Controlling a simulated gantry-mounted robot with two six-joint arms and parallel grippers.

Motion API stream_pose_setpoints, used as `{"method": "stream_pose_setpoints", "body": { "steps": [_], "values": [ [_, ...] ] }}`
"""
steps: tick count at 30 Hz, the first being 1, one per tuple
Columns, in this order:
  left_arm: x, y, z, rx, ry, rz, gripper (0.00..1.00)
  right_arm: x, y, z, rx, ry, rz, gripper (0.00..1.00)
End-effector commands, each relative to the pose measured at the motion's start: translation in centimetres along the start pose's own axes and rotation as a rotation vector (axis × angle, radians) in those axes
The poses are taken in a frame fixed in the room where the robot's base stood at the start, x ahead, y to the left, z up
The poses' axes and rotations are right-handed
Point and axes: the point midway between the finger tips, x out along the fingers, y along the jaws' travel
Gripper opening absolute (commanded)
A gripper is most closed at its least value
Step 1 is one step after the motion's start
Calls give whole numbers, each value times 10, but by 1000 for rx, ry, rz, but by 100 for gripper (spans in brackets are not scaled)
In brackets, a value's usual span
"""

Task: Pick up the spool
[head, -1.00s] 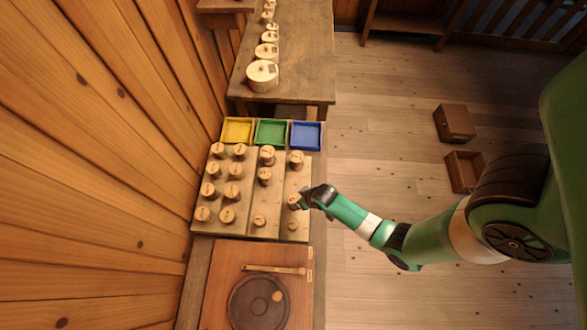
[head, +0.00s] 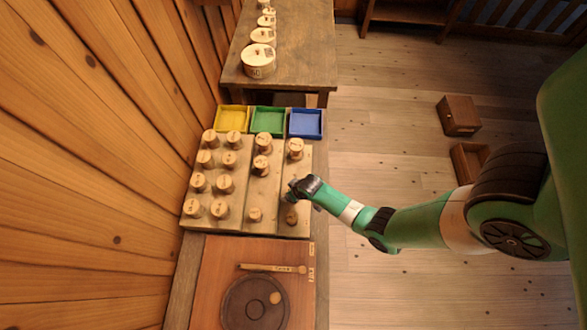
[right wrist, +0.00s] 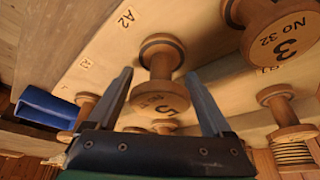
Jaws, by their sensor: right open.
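My right gripper (head: 290,190) is over the right strip of the pale spool board (head: 262,222). In the right wrist view its two fingers (right wrist: 160,73) are open, one on each side of a turned wooden spool (right wrist: 160,98). This spool has a darker rim and a marked end face; its marking is not clearly readable. No contact with the fingers is visible. In the head view my gripper hides this spool. A larger spool marked "No 32" and "3" (right wrist: 277,32) is at the upper right of the wrist view. My left gripper is not in view.
Other spools stand close by, including one behind (head: 295,148) and one in front (head: 291,217). Yellow (head: 232,119), green (head: 268,121) and blue (head: 305,123) trays line the board's far edge. A brown panel with a dark disc (head: 254,305) lies nearer.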

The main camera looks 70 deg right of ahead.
Motion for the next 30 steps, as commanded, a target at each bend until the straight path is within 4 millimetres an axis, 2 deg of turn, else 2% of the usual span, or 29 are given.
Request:
{"method": "stream_pose_setpoints", "body": {
  "steps": [4, 16, 25, 30],
  "values": [
    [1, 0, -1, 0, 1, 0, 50, -1, 0, 0, 0, 0, 0, 84],
    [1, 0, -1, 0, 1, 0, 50, -1, 0, 0, 0, 0, 0, 13],
    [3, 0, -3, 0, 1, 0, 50, -5, 0, -2, 0, 1, 0, 13],
    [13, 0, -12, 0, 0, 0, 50, -24, 0, -10, 0, 3, 0, 13]
  ]
}}
